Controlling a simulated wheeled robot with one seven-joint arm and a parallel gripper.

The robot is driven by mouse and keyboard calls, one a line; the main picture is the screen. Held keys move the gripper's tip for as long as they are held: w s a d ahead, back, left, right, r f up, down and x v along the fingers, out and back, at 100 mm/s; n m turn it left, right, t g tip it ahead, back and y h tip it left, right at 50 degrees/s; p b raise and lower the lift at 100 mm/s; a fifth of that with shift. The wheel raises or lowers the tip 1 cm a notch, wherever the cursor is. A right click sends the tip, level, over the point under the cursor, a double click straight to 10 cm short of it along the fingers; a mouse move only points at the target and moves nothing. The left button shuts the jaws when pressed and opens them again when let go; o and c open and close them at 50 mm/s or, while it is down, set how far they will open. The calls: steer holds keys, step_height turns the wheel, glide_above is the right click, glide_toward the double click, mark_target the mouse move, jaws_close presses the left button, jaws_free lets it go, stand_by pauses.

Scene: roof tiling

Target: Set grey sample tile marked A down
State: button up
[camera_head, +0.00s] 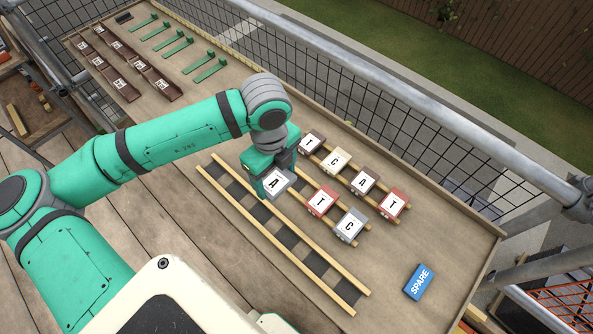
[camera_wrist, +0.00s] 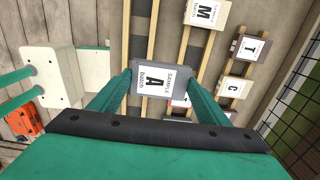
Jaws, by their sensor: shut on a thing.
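The grey sample tile (camera_head: 277,181) with a white label marked A is between the fingers of my gripper (camera_head: 274,170), which is shut on it. In the wrist view the tile (camera_wrist: 162,82) sits level between the two green fingertips (camera_wrist: 160,76), its label facing the camera. Below it is the nearest rack (camera_head: 318,266), two wooden battens with a line of dark squares between them. No tile shows on this rack. Whether the held tile touches the rack or hangs just above it, I cannot tell.
The middle rack bears a red T tile (camera_head: 320,202) and a grey C tile (camera_head: 349,227); a cream M tile (camera_wrist: 203,13) shows in the wrist view. The far rack bears several lettered tiles. A blue SPARE block (camera_head: 419,282) lies right. Wire fencing (camera_head: 420,150) borders the table.

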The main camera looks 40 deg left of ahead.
steer(key=w, duration=0.1)
steer(key=w+f, duration=0.1)
steer(key=w, duration=0.1)
steer(key=shift+w+a+f, duration=0.15)
steer(key=shift+w+f, duration=0.2)
steer(key=shift+w, duration=0.05)
steer(key=w+f, duration=0.4)
steer(key=f, duration=0.1)
steer(key=shift+a, duration=0.2)
steer(key=shift+w+f, duration=0.15)
steer(key=shift+f, duration=0.8)
steer(key=shift+w+f, duration=0.1)
steer(key=shift+f, duration=0.85)
steer(key=shift+f, duration=0.45)
steer(key=o, duration=1.2)
steer(key=shift+c, duration=0.2)
step_height(320, 180, up, 13)
